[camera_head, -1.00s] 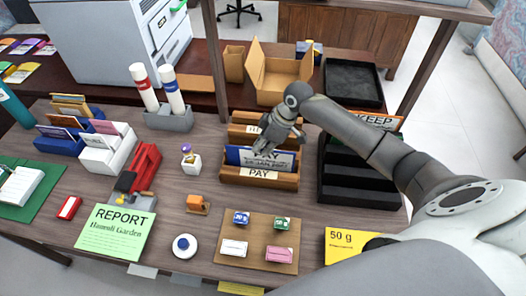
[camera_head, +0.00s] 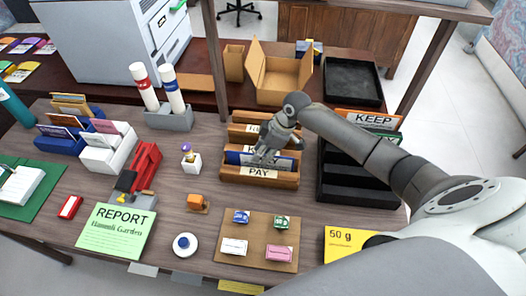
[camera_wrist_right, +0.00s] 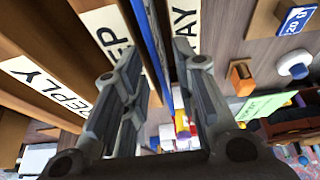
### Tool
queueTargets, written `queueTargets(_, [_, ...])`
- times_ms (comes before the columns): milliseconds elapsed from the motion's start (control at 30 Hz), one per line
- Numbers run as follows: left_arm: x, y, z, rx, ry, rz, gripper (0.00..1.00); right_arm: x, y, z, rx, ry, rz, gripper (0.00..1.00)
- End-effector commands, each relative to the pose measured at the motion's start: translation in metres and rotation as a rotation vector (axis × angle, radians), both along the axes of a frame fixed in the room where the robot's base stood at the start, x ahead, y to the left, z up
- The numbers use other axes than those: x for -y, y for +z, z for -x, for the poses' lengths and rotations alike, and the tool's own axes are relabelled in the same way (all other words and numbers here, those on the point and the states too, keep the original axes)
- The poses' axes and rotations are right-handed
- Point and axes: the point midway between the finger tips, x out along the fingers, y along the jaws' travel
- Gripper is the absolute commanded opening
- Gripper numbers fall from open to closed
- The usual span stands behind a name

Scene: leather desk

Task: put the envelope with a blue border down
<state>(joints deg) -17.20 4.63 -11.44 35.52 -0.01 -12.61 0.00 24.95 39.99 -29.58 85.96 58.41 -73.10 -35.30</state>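The envelope with a blue border (camera_head: 234,157) stands in the front slot of the wooden sorter (camera_head: 230,178), behind the PAY label (camera_head: 259,171). Its top is partly hidden by my right gripper (camera_head: 265,158). In the right wrist view the blue edge of the envelope (camera_wrist_right: 152,50) runs between the two fingers of my right gripper (camera_wrist_right: 160,45). The fingers look apart, with a gap showing between them; contact with the paper is hard to see. My left gripper is out of view.
A black tiered tray (camera_head: 350,195) with a KEEP card stands just right of the sorter. A wooden board (camera_head: 228,223) with small boxes lies in front. A small white cube (camera_head: 191,163) stands left of the sorter. An open cardboard box (camera_head: 283,78) is behind.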

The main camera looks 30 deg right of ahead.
Motion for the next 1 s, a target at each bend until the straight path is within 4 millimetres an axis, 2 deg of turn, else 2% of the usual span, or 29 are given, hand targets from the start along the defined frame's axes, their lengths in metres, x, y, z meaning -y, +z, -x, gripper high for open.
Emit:
queueTargets(167, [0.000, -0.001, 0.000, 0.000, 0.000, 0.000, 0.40, 0.004, 0.012, 0.001, 0.003, 0.000, 0.002, 0.27])
queueTargets(633, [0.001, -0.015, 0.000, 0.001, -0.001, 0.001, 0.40, 0.032, 0.097, 0.023, 0.003, 0.000, 0.001, 0.27])
queueTargets(800, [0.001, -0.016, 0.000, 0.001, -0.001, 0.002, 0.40, 0.036, 0.111, 0.026, 0.000, -0.001, -0.001, 0.27])
queueTargets(1000, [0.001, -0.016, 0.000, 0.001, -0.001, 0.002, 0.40, 0.037, 0.114, 0.027, 0.001, 0.000, -0.001, 0.27])
